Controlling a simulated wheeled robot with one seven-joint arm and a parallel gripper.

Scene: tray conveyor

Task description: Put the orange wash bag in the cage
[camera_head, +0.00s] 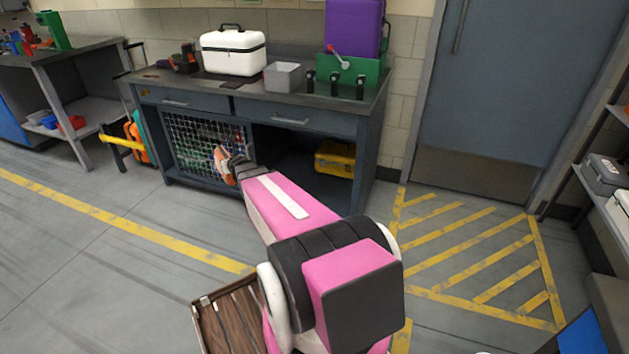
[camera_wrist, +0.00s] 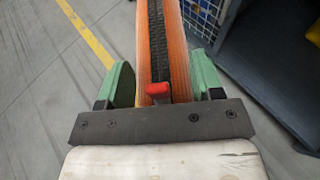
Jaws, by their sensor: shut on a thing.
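The orange wash bag (camera_wrist: 177,50) has a black zip strip and a red pull. It is between the two green fingertips of my gripper (camera_wrist: 163,80), which is shut on it. In the head view the bag (camera_head: 220,157) shows as a small orange piece at the far end of my pink arm, and my gripper (camera_head: 232,170) is mostly hidden by the arm. The cage (camera_head: 185,137) is a wire-mesh box in the lower left of the grey workbench. The bag overlaps its front in the picture; I cannot tell whether they touch. The cage's mesh (camera_wrist: 205,15) also shows at the wrist view's top.
A yellow case (camera_head: 335,158) sits in the open bay right of the cage. The bench top (camera_head: 300,95) holds a white cooler box (camera_head: 233,51), a grey bin (camera_head: 284,77) and a green rack. An orange case (camera_head: 136,140) stands left of the bench.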

